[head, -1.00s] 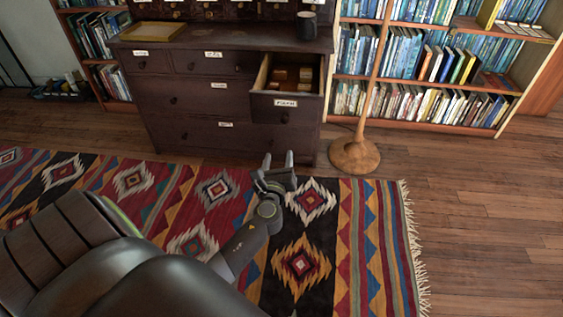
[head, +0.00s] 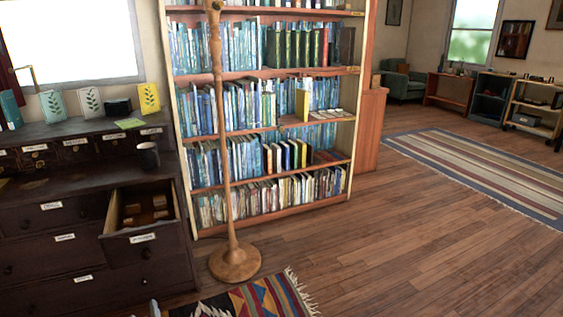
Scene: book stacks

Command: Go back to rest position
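In the head view, only a small grey tip, seemingly of my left gripper (head: 154,309), shows at the bottom edge, below the open drawer and left of the rug. The rest of that gripper is out of the picture, so its opening cannot be told. My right gripper is not in view. The dark wooden cabinet (head: 60,250) stands at the left. Its top right drawer (head: 143,238) is pulled out and holds several small wooden blocks.
A wooden lamp stand (head: 234,262) stands beside the cabinet, before a tall bookshelf (head: 272,217). A dark mug (head: 149,156) and several upright cards are on the cabinet. A patterned rug (head: 262,298) lies at the bottom.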

